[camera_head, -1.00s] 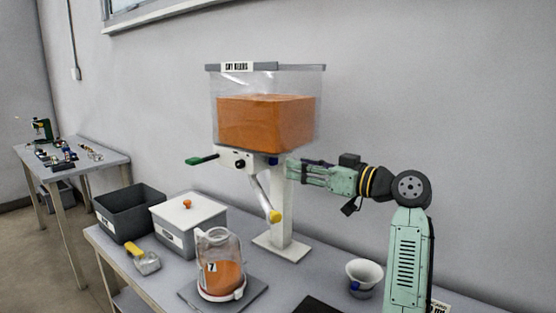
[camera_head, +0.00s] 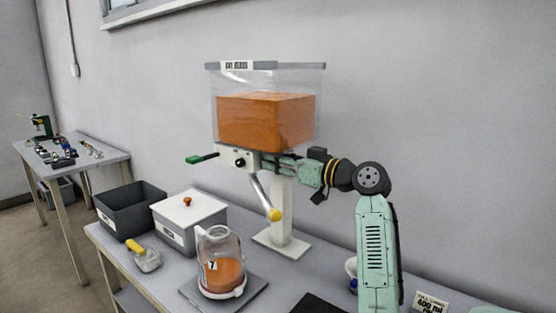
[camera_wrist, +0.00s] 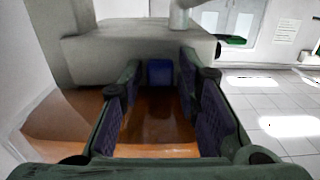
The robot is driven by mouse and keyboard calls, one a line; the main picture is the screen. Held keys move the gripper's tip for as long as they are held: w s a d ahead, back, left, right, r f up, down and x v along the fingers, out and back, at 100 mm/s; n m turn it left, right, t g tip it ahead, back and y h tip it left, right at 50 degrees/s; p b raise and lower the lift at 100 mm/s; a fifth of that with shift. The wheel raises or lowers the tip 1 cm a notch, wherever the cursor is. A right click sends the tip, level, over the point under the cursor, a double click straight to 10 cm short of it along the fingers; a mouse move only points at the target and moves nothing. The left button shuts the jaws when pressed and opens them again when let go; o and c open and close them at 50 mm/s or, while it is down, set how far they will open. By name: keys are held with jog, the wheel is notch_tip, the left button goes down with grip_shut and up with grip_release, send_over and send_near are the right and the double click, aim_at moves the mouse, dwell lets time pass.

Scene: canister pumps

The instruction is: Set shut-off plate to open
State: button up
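The dispenser has a clear hopper (camera_head: 268,118) holding orange contents above a white housing (camera_head: 236,157). A green tab (camera_head: 200,159) sticks out to the left of the housing; it also shows in the wrist view (camera_wrist: 232,40). A blue block (camera_wrist: 160,72) sits on the housing side facing my gripper. I cannot tell which of these is the shut-off plate's end. My gripper (camera_wrist: 160,78) is open, its two fingers on either side of the blue block with small gaps. In the head view my gripper (camera_head: 266,161) is at the housing's right side and hides the blue block.
A yellow-tipped lever (camera_head: 273,214) hangs below the housing by the white stand (camera_head: 283,215). A clear jug (camera_head: 220,255) with orange contents stands on a grey plate (camera_head: 197,296).

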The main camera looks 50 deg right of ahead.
grip_shut()
dwell(0.5)
jog(key=shift+s+d+b, duration=0.15)
jog(key=shift+s+b, duration=0.25)
jog(key=shift+s, duration=1.25)
jog(key=shift+o, duration=0.4)
grip_release()
jog(key=shift+s, duration=0.15)
jog(key=shift+o, duration=1.2)
